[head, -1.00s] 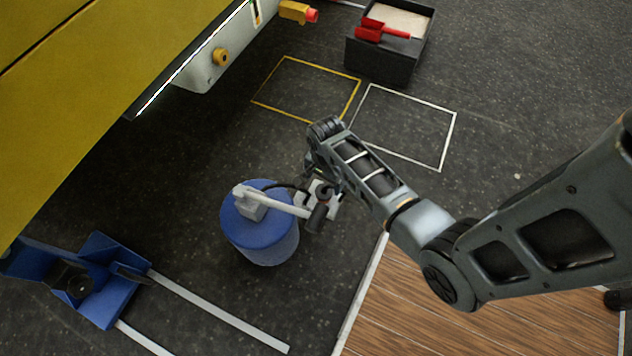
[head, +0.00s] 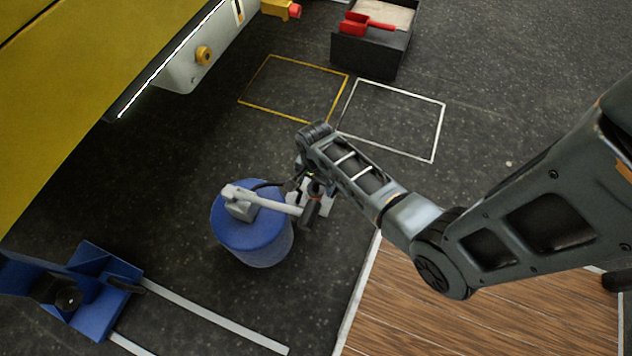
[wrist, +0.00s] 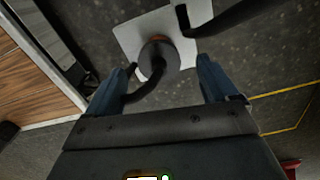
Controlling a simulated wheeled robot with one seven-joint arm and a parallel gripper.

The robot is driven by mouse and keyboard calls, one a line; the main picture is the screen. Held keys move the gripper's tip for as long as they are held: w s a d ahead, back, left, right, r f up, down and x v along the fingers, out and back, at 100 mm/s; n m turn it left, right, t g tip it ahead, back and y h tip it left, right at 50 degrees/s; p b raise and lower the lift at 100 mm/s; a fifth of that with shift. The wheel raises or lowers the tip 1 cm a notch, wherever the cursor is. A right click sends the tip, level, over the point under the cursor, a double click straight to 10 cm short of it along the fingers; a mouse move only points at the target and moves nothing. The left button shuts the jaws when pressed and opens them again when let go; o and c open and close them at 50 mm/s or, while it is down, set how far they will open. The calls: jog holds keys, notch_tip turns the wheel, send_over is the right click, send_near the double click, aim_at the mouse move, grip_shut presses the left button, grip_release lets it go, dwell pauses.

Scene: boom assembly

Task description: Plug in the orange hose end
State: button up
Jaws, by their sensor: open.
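The hose end is a dark cylinder (wrist: 160,60) with an orange ring behind it, in front of a pale plate (wrist: 135,35) in the wrist view. It lies between the two blue fingers of my open gripper (wrist: 166,72), and I cannot tell whether either finger touches it. A black hose (wrist: 146,95) curves down from it. In the head view a small orange part (head: 315,187) shows at the end of the grey pipe arm on the blue drum (head: 255,240). My gripper is there, mostly hidden by my wrist.
A yellow machine (head: 80,70) overhangs the left, with a round yellow fitting (head: 203,55) on its pale side. A blue fork unit (head: 75,295) stands lower left. A black box (head: 370,52) with a red scoop stands at the back. Yellow and white floor outlines enclose clear floor.

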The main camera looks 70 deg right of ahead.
aim_at(316, 186)
notch_tip(316, 186, down, 4)
jog(key=shift+f+b, duration=0.25)
jog(key=shift+b, duration=0.95)
jog(key=shift+a+r, duration=0.1)
jog(key=c, duration=1.1)
jog(key=shift+o, duration=0.2)
jog(key=shift+r+p, duration=0.5)
jog(key=shift+r, duration=0.05)
notch_tip(316, 186, up, 4)
jog(key=shift+f+p, duration=0.1)
jog(key=shift+p, duration=1.1)
jog(key=s+d+r+p, duration=0.3)
jog(key=s+d+r, duration=0.2)
jog(key=d, duration=0.5)
jog(key=shift+d+r, duration=0.3)
jog(key=shift+r, duration=0.25)
